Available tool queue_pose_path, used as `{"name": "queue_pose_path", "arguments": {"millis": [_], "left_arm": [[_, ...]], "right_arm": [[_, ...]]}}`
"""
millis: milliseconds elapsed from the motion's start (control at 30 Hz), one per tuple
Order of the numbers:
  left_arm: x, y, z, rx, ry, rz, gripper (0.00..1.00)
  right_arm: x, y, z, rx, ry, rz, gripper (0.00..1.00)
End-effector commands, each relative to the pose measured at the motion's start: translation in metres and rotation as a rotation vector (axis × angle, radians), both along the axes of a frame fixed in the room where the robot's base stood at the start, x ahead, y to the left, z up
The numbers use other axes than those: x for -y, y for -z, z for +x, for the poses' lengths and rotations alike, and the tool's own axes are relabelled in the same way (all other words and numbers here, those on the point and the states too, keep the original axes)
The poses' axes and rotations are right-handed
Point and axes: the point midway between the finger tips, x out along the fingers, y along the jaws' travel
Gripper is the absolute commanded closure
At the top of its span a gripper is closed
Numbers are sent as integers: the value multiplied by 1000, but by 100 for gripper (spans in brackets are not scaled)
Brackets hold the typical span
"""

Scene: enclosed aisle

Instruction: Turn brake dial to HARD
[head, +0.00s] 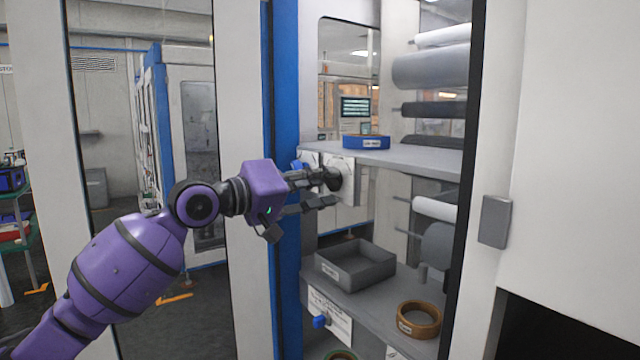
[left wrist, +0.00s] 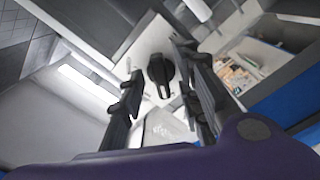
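The dial is a black knob (head: 333,179) on a white plate (head: 347,190) under the upper shelf. It also shows in the left wrist view (left wrist: 160,70), with small dark marks on the plate around it; I cannot read any HARD label. My left gripper (head: 334,190) is open in front of the plate. In the left wrist view its two fingers (left wrist: 159,78) stand apart with the knob between them in the picture, and gaps show on both sides. The upper finger overlaps the knob's edge in the head view; I cannot tell whether it touches. My right gripper is not in view.
The lower shelf (head: 375,298) holds a grey tray (head: 352,270) and an orange ring (head: 418,318). A blue knob (head: 320,321) sits below. A blue post (head: 287,90) stands beside the opening.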

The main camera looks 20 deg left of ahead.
Motion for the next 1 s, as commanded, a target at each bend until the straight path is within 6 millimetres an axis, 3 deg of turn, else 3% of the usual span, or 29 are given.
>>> {"name": "queue_pose_path", "arguments": {"millis": [33,233,667,1000], "left_arm": [[0,0,0,0,0,0,74],[0,0,0,0,0,0,100],[0,0,0,29,0,37,100],[-1,1,0,172,0,221,100]], "right_arm": [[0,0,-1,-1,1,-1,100],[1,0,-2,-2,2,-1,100],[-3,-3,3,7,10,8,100],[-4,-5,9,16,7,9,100]]}}
